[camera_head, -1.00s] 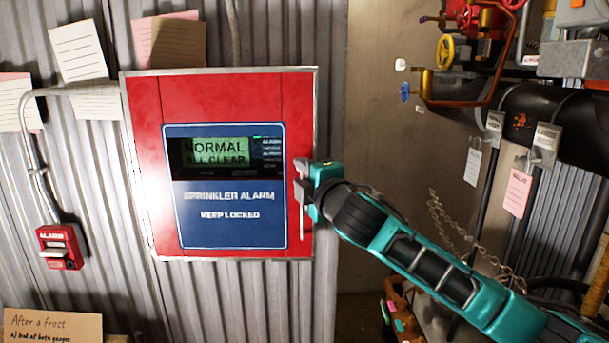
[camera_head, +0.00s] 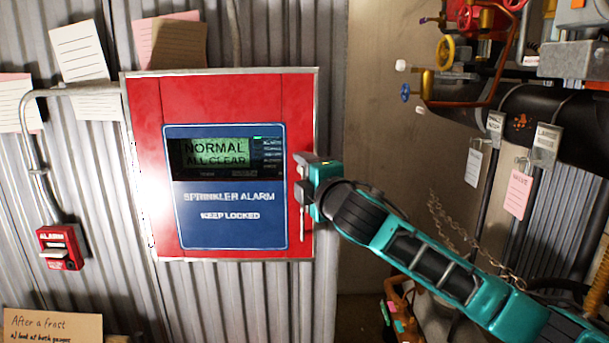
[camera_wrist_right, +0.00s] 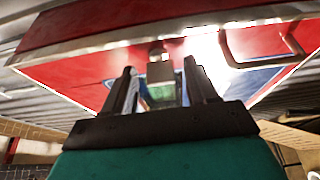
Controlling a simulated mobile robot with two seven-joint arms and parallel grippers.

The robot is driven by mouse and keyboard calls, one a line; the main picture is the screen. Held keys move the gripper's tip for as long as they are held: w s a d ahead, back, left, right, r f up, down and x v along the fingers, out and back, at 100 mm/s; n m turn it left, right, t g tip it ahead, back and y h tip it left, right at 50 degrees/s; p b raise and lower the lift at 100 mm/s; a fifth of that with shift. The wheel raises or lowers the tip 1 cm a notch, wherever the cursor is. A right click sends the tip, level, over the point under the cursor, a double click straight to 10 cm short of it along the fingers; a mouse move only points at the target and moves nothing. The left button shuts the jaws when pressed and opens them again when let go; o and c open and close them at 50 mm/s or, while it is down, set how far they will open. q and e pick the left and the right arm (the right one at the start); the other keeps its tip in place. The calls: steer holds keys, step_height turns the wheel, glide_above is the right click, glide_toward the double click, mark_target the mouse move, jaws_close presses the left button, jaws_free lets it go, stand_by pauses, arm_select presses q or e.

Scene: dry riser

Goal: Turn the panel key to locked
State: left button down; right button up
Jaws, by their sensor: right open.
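The red alarm panel (camera_head: 220,98) is on the corrugated wall; its blue plate (camera_head: 230,232) reads "SPRINKLER ALARM, KEEP LOCKED". Its green display (camera_head: 215,153) reads "NORMAL, ALL CLEAR". My right gripper (camera_head: 302,180) is at the panel's right edge. In the right wrist view my open gripper (camera_wrist_right: 160,78) has its fingers apart on either side of a small grey piece (camera_wrist_right: 160,68), apparently the key, at the panel face. I cannot tell whether the fingers touch it or which way it is turned. In the head view the gripper hides it. My left gripper is not in view.
A thin metal handle (camera_head: 302,222) runs down the panel's right edge, just below the gripper. A red alarm box (camera_head: 60,247) is at the lower left. Pipes with a yellow valve wheel (camera_head: 446,52) and tags are at the right. Paper notes (camera_head: 80,50) hang at the upper left.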

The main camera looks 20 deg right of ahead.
steer(key=s+d, duration=0.1)
steer(key=s, duration=1.1)
steer(key=shift+s+d, duration=0.2)
steer(key=shift+s, duration=0.2)
